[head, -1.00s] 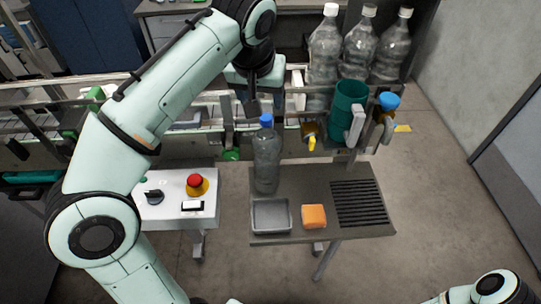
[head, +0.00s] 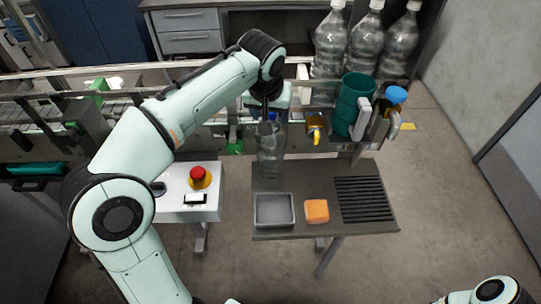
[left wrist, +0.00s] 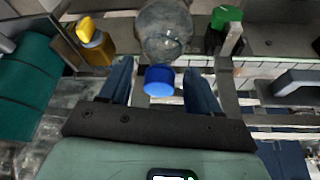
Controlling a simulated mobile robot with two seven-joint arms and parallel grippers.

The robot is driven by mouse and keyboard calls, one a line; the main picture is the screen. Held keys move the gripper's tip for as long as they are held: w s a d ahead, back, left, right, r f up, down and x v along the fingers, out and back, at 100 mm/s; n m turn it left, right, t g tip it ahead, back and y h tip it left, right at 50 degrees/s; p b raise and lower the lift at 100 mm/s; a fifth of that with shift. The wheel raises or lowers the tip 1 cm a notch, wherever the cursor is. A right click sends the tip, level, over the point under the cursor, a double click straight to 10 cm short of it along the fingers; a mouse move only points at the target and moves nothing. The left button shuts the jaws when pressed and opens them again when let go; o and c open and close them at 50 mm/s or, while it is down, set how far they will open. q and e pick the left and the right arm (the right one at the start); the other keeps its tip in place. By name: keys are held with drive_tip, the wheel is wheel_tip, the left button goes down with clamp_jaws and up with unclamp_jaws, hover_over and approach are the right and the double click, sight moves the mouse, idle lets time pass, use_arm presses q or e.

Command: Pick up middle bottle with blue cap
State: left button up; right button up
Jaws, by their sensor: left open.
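A clear bottle (head: 270,160) stands upright on the small dark table. Its blue cap (left wrist: 160,81) shows clearly in the left wrist view; in the head view my gripper partly covers it. My left gripper (head: 268,108) is directly above and around the top of the bottle. In the left wrist view its two fingers (left wrist: 160,88) are open, one on each side of the cap, with gaps between them and the cap. The clear bottle body (left wrist: 163,30) also shows there, beyond the cap. My right gripper is out of view.
The table (head: 310,229) also holds a grey tray (head: 274,224), an orange block (head: 316,211) and a black grille (head: 364,200). Behind are a green cylinder (head: 352,103), a yellow nozzle (head: 315,128), a blue-topped part (head: 396,95) and large clear bottles (head: 330,45). A red button (head: 198,173) is left.

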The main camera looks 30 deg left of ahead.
use_arm(q)
clamp_jaws()
drive_tip(key=shift+w+r, duration=0.1)
drive_tip(key=shift+r, duration=0.05)
idle(1.1)
